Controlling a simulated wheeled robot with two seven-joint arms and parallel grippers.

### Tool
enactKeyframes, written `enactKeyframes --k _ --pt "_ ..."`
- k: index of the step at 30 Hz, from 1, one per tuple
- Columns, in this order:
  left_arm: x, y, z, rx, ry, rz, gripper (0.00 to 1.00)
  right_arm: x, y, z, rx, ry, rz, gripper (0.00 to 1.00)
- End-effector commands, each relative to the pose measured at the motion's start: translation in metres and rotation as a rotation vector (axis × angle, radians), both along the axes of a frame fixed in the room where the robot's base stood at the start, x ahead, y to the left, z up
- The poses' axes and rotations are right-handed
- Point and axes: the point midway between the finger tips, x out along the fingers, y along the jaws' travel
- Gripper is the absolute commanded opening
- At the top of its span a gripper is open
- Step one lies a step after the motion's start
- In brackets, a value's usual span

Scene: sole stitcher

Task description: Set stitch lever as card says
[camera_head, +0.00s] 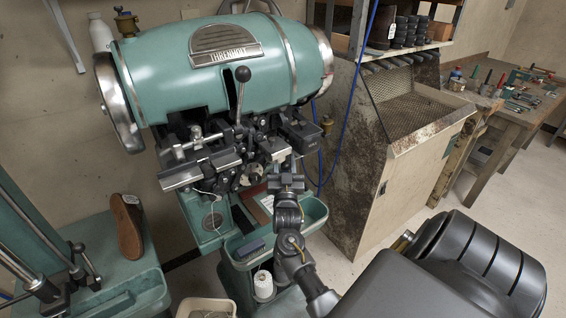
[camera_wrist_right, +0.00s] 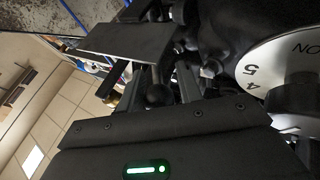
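The green sole stitcher (camera_head: 205,70) fills the upper left of the head view. A lever with a round black knob (camera_head: 242,74) stands up at its front. My right gripper (camera_head: 287,178) is low at the machine's front, below the black mechanism. In the right wrist view, its two fingers (camera_wrist_right: 160,88) are apart, with a dark ball knob (camera_wrist_right: 158,96) on a short rod between them. I cannot tell whether they touch it. A white dial (camera_wrist_right: 265,68) marked 4 and 5 is to the right. My left gripper is not in view, and no card is readable.
A green tray (camera_head: 315,212) is beside my right forearm, and a thread spool (camera_head: 263,284) is below. A brown shoe (camera_head: 127,226) stands at left. A worn cabinet (camera_head: 385,165) is on the right, with a workbench (camera_head: 520,98) of tools behind. A grey plate (camera_wrist_right: 125,43) is close to the fingers.

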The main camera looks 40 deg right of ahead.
Motion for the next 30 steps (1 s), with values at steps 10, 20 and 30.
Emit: enactKeyframes --k 10,20,30 --pt "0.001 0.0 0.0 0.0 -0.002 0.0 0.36 0.0 0.0 -0.001 0.002 0.001 -0.001 0.5" --pt "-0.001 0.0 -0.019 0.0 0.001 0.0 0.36 -0.028 0.025 -0.022 0.004 0.002 0.0 0.5" --pt "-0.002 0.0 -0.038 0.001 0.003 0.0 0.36 -0.066 0.062 -0.041 0.002 0.002 0.002 0.5"
